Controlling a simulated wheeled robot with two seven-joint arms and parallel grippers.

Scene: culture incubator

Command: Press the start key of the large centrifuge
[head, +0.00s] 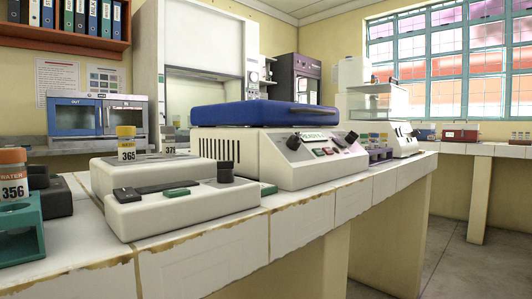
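The large centrifuge (262,152) stands on the tiled bench in the middle of the head view, with a white body and a blue lid (262,113) that looks shut. Its sloped front panel carries a small lit display (314,135), a dark knob at each side and a row of small red and green keys (326,151). The key labels are too small to read, so I cannot tell which is the start key. Neither of my grippers shows in this view.
A low white device (185,205) with a black knob stands nearer on the bench. Orange-capped bottle 356 (13,180) is in a teal rack (20,235) at the left edge. Yellow-capped bottle 365 (126,145) stands behind the device. The floor (450,262) at right looks clear.

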